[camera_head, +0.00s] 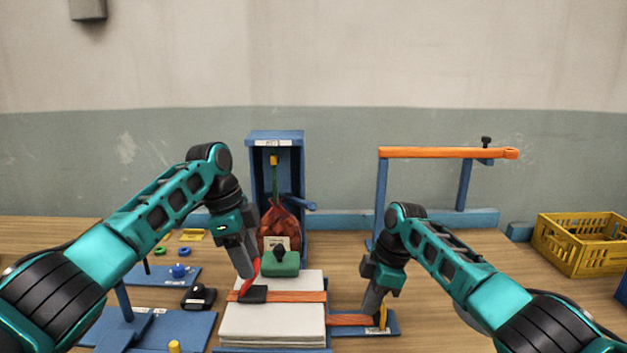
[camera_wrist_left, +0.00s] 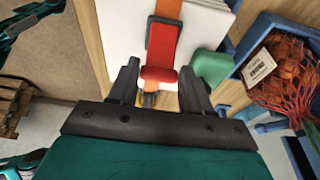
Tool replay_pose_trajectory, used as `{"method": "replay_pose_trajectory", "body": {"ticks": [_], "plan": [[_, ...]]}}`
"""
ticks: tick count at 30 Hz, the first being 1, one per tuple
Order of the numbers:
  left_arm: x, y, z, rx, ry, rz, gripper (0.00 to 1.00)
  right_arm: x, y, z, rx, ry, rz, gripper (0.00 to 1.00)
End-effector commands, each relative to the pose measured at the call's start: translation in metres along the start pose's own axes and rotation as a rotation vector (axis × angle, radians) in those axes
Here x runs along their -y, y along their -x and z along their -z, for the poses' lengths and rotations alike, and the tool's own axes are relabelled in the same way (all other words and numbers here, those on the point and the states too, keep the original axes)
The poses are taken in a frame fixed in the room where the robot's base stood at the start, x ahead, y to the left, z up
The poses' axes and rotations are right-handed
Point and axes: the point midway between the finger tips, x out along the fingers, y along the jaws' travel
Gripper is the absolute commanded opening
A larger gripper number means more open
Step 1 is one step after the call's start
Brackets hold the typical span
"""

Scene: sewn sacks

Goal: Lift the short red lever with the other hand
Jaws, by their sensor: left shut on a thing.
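The short red lever (camera_head: 254,272) stands tilted up from a dark buckle (camera_head: 258,294) on an orange strap (camera_head: 300,297). The strap lies across a stack of white sheets or sacks (camera_head: 272,323). My left gripper (camera_head: 252,276) is shut on the red lever; in the left wrist view the lever (camera_wrist_left: 163,48) reaches down between my fingers (camera_wrist_left: 160,85). My right gripper (camera_head: 374,308) points down at the strap's right end, beside a yellow upright piece (camera_head: 383,316). Whether its jaws are open or shut is not clear.
A blue stand (camera_head: 252,160) behind the stack holds a red net sack (camera_head: 279,225). A green block with a dark knob (camera_head: 281,263) sits at the stack's back edge. An orange bar (camera_head: 440,153) spans blue posts on the right. A yellow crate (camera_head: 580,250) stands far right.

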Motion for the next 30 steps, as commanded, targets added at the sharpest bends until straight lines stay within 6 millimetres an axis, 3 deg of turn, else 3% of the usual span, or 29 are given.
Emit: {"method": "replay_pose_trajectory", "body": {"ticks": [30], "plan": [[-0.001, 0.004, -0.025, 0.012, 0.010, -0.005, 0.20, 0.001, -0.001, -0.004, 0.006, -0.005, 0.004, 0.00]]}}
